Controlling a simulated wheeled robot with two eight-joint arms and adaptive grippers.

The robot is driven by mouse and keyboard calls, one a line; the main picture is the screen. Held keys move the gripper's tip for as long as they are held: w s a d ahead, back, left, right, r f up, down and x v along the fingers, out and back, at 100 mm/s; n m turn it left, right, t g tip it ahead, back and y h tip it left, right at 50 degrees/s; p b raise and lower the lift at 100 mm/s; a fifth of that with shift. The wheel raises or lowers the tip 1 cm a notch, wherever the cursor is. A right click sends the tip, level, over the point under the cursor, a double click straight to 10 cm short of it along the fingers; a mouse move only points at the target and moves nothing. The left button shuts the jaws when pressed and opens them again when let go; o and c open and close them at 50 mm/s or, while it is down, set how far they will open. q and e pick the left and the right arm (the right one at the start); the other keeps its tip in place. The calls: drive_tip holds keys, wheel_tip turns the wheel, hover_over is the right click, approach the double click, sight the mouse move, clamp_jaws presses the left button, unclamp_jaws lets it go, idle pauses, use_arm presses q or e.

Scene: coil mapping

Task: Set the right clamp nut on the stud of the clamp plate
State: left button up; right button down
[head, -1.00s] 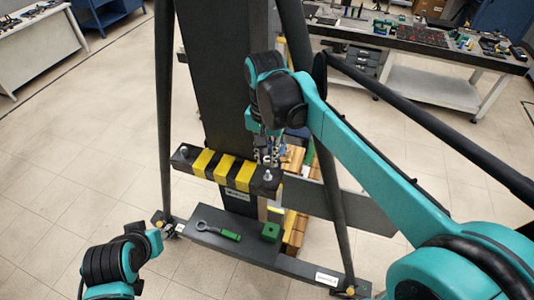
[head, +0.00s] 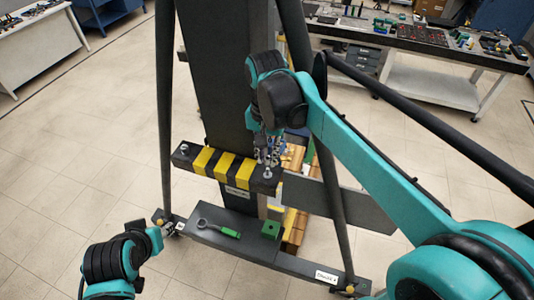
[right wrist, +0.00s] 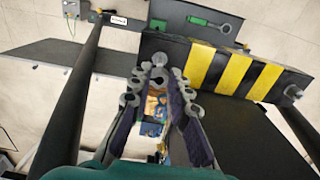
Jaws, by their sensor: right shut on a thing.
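The clamp plate (head: 218,168) is a dark bar with yellow and black stripes, lying across the column. A stud (head: 268,174) stands at its right end. A second stud (head: 183,150) is at its left end, and it also shows in the right wrist view (right wrist: 292,92). My right gripper (head: 268,160) is just above and behind the right end of the plate. Its fingers (right wrist: 158,75) are shut on the small grey clamp nut (right wrist: 159,62), which they partly hide. I cannot tell whether the nut touches the stud.
A green-handled eye tool (head: 219,230) and a green block (head: 271,229) lie on the dark base beam (head: 240,244) below the plate. Slanted dark struts (head: 163,110) stand either side. Wooden blocks (head: 295,222) are behind. A bench (head: 430,50) stands far back right.

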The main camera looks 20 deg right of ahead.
idle(0.3)
drive_tip(key=shift+f+b, duration=0.85)
drive_tip(key=shift+f, duration=0.35)
drive_tip(key=shift+f, duration=0.4)
idle(0.9)
drive_tip(key=m, duration=0.5)
drive_tip(key=shift+a+f, duration=0.1)
drive_tip(key=shift+f, duration=0.05)
drive_tip(key=c, duration=1.3)
unclamp_jaws()
drive_tip(key=shift+c, duration=0.2)
